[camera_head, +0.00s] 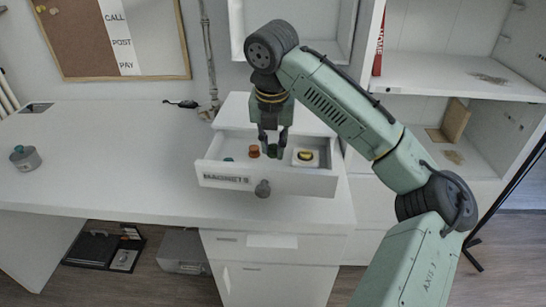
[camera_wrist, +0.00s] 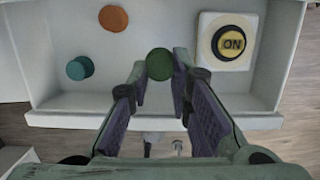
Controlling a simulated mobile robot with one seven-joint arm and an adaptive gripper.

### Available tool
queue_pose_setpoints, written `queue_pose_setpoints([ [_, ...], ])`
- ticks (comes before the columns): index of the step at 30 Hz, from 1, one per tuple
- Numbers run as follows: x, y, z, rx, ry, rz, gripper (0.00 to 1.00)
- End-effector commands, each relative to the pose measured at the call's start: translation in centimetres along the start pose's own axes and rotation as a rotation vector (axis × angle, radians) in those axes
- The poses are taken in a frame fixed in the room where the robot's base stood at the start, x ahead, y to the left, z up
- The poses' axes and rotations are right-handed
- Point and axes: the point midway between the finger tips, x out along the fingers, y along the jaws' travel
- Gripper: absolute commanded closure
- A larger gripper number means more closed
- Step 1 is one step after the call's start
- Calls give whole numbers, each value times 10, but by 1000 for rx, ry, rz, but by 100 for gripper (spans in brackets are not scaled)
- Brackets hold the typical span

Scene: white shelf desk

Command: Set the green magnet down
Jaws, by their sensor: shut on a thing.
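My gripper (camera_head: 273,151) points down over the open drawer (camera_head: 225,182), whose front label reads MAGNETS. In the wrist view my gripper (camera_wrist: 160,88) is shut on the round green magnet (camera_wrist: 159,64), which sits between the fingertips. I cannot tell whether the magnet touches the drawer floor. An orange magnet (camera_wrist: 113,19) lies in the drawer to its upper left, and a teal magnet (camera_wrist: 80,68) lies to its left. The orange magnet also shows in the head view (camera_head: 254,151). A white block with a yellow and black ON button (camera_wrist: 232,42) is on the right side of the drawer.
The drawer's front wall (camera_wrist: 75,119) is close to my fingers, and its knob (camera_head: 262,188) sticks out in front. Open shelves (camera_head: 450,75) stand right.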

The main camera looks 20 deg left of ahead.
Motion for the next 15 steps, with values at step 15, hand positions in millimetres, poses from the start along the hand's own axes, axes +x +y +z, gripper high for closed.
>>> queue_pose_setpoints([
  [15, 44, -1, -9, 1, -1, 0, 95],
])
